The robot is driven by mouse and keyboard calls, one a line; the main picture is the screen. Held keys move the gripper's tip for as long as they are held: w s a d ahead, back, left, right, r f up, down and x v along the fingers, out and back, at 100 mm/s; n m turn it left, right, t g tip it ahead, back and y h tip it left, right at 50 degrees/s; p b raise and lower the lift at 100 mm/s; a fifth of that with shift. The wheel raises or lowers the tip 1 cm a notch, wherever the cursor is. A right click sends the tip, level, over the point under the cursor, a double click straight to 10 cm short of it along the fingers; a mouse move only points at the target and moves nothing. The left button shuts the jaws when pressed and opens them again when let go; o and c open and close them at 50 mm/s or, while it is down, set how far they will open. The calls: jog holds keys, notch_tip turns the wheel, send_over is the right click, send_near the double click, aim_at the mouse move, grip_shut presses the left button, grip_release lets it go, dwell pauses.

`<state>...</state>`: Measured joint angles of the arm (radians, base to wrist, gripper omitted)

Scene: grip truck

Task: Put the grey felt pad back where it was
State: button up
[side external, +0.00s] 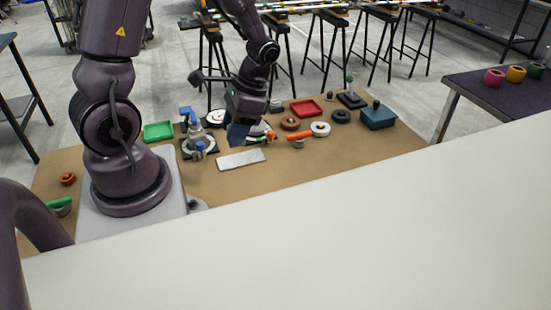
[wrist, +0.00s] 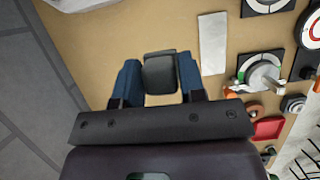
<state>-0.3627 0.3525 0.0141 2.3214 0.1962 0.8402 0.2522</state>
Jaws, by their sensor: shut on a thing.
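My gripper (wrist: 158,77) has two blue fingers, shut on a dark grey, rounded-corner block that looks like the grey felt pad (wrist: 160,70). In the side external view my gripper (side external: 237,133) hangs over the brown board, left of and behind a pale rectangular strip. The pad is hidden there behind the fingers. The pale grey strip (side external: 241,159) lies flat on the board and also shows in the wrist view (wrist: 213,43), right of the fingers and apart from them. I cannot tell the pad's exact height above the board.
The board (side external: 330,165) is bare in front of the strip. A green tray (side external: 158,131), a fixture on a round dial (side external: 199,146), a red tray (side external: 305,108), several rings and a teal box (side external: 378,117) stand around it. A white panel (side external: 330,240) covers the near side.

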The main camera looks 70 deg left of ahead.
jog(key=shift+s+f, duration=0.15)
jog(key=shift+f, duration=0.1)
jog(key=w+a+f, duration=0.2)
jog(key=w+f, duration=0.1)
jog(key=w+a+f, duration=0.2)
jog(key=w+f, duration=0.1)
jog(key=w, duration=0.1)
jog(key=w+a+f, duration=0.2)
jog(key=w+f, duration=0.1)
jog(key=w, duration=0.1)
jog(key=shift+w, duration=0.15)
jog(key=shift+w+f, duration=0.15)
jog(key=shift+f, duration=0.05)
jog(key=shift+w+a+f, duration=0.1)
jog(key=shift+w+f, duration=0.05)
jog(key=shift+f, duration=1.55)
jog(key=shift+f, duration=0.2)
jog(key=o, duration=0.6)
